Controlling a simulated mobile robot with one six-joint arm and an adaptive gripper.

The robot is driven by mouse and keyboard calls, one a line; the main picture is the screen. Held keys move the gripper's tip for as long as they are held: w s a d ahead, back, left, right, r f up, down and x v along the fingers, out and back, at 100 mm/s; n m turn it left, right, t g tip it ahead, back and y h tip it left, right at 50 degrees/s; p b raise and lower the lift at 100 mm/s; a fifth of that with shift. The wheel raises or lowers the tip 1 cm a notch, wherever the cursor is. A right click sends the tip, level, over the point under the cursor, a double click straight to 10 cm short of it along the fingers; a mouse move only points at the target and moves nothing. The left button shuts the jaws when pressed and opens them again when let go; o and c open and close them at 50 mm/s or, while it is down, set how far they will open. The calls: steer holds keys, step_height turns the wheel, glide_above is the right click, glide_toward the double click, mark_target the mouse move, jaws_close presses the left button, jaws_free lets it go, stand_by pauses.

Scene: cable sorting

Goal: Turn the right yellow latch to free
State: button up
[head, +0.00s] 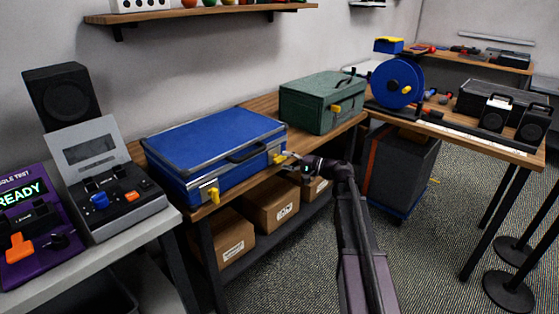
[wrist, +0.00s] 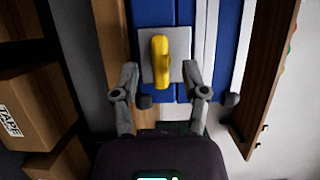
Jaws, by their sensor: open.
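The blue case (head: 215,145) lies closed on the wooden bench, with a dark handle and two yellow latches on its front. The right yellow latch (head: 278,158) is at the front right corner. The left yellow latch (head: 213,195) points down. My gripper (head: 291,156) is just in front of the right latch. In the wrist view, its two fingers (wrist: 160,84) are spread, one on each side of the latch, with gaps; I cannot see contact.
A green case (head: 323,101) with a yellow latch stands right of the blue one. Cardboard boxes (head: 270,205) are on the shelf below. A blue reel (head: 397,83) stands on the right bench. A grey console (head: 103,195) is at the left.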

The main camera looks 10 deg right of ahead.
steer(key=shift+x, duration=1.3)
jaws_close()
steer(key=shift+a, duration=0.1)
